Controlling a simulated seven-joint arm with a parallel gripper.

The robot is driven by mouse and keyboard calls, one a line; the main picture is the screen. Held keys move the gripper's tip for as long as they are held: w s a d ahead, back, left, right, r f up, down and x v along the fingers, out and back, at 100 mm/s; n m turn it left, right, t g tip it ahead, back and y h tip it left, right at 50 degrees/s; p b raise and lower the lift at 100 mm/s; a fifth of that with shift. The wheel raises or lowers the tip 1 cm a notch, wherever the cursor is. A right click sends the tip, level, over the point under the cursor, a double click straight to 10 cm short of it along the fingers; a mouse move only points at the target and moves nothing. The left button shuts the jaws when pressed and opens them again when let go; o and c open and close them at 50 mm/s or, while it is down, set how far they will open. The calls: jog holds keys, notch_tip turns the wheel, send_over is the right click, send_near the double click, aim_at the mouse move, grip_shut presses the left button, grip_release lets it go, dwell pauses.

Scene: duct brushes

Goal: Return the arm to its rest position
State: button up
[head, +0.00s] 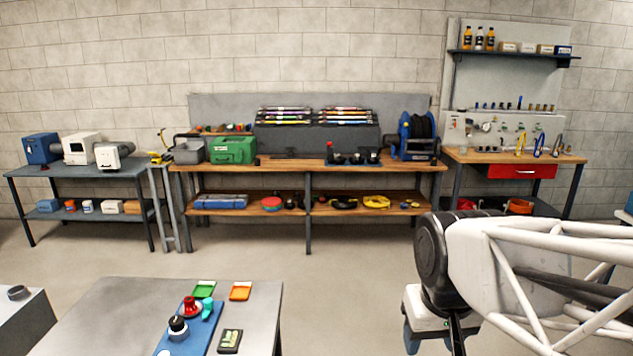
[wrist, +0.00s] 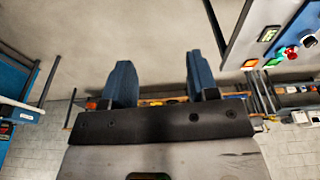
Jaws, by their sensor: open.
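My gripper (wrist: 162,82) shows in the wrist view with its two blue fingers set wide apart and nothing between them. Bare floor and the benches lie beyond the fingers. In the head view my arm is at the lower right, raised over the floor, to the right of the near grey table (head: 112,307) and apart from it. On that table a blue mat (head: 203,335) carries a red-based knob (head: 190,306), a black-and-white knob (head: 178,326) and a teal piece (head: 207,306). The table's corner also shows at the upper right of the wrist view (wrist: 236,42).
A long wooden workbench (head: 290,167), a left bench (head: 75,170) and a right bench (head: 510,156) line the wall. Open floor (head: 340,270) lies between.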

jog(key=shift+m, duration=0.3)
jog(key=s, duration=0.1)
jog(key=s+d+f, duration=0.1)
jog(key=s, duration=0.1)
jog(key=s+f, duration=0.1)
jog(key=shift+s+d, duration=0.3)
jog(key=shift+s, duration=0.1)
